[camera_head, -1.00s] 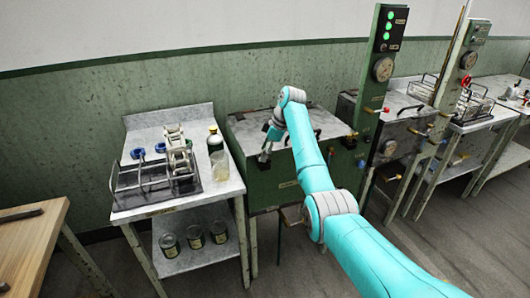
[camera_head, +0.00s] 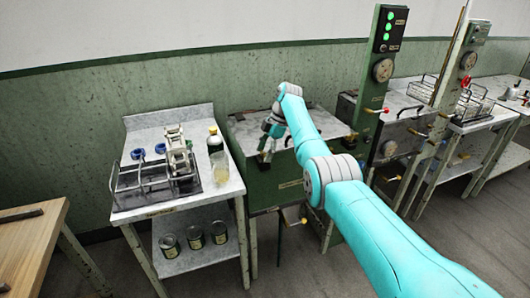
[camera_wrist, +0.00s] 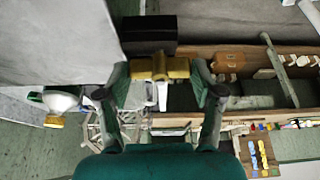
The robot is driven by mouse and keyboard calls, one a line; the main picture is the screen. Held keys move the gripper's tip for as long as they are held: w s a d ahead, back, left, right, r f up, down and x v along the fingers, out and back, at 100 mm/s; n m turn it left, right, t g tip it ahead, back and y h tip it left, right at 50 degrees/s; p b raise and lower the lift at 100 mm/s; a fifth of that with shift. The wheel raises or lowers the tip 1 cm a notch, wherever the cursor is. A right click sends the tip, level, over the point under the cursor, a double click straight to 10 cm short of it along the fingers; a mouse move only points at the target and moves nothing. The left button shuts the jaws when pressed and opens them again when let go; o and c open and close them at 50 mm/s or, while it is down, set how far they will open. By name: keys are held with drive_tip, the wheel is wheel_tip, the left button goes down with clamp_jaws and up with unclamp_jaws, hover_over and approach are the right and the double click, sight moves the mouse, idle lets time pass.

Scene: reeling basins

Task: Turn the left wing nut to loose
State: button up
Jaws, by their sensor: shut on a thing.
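The brass wing nut (camera_wrist: 160,68) shows in the wrist view below a black block (camera_wrist: 149,34). My gripper (camera_wrist: 160,72) has a fingertip at each end of the nut's wings and is shut on it. The wings lie nearly level across the picture. In the head view my gripper (camera_head: 264,151) is at the front left part of the green basin unit (camera_head: 275,184) with the grey top. There the nut is too small and covered to make out.
Left of the basin, a grey table (camera_head: 180,205) holds a black rack (camera_head: 128,196), a bottle (camera_head: 215,142) and a glass jar (camera_head: 220,168). Several cans stand on its lower shelf. A green gauge post (camera_head: 378,85) with lit green lamps rises right of the basin.

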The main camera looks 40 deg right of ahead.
drive_tip(key=o, duration=1.1)
drive_tip(key=shift+o, duration=0.2)
drive_tip(key=v, duration=1.2)
